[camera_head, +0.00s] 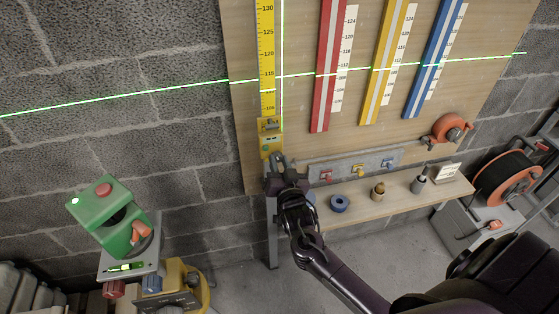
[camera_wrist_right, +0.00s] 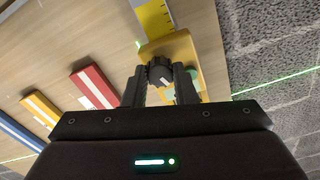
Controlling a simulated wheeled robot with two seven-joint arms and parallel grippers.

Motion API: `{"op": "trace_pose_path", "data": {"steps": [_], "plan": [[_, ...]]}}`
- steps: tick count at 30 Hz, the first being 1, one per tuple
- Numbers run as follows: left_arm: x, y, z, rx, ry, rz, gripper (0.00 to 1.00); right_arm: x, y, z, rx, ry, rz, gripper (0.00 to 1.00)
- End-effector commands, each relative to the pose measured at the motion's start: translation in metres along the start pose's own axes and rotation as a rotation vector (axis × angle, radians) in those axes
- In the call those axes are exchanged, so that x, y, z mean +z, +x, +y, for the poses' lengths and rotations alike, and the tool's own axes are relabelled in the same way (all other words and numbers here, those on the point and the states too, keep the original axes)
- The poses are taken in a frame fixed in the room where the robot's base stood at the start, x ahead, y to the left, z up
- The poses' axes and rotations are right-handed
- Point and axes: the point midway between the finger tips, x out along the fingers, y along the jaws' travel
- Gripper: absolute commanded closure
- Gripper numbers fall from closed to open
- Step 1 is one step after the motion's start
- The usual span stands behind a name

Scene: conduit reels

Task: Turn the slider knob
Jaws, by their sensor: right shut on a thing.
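The yellow slider (camera_head: 269,146) sits at the lower end of the yellow scale strip (camera_head: 266,60) on the wooden board. In the right wrist view the slider (camera_wrist_right: 180,48) carries a round dark knob (camera_wrist_right: 160,73) on its face. My right gripper (camera_head: 279,162) is at the slider's lower part, and hides most of the knob in the head view. In the right wrist view its two fingers (camera_wrist_right: 160,88) stand on either side of the knob and are shut on it. My left gripper is not in view.
Red (camera_head: 328,70), yellow (camera_head: 389,65) and blue (camera_head: 433,60) strips hang right of the slider. A narrow shelf (camera_head: 400,205) with small items lies below. A green laser device (camera_head: 88,228) stands left, and its green line crosses the board. An orange-black reel (camera_head: 509,185) is at right.

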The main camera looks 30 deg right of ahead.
Motion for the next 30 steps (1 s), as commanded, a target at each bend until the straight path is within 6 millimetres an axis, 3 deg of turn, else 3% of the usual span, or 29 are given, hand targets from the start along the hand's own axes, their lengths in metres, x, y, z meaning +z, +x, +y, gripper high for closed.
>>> {"op": "trace_pose_path", "data": {"steps": [30], "plan": [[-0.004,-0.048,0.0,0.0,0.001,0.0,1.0,-0.004,0.001,-0.001,0.0,-0.969,0.005,0.98]]}}
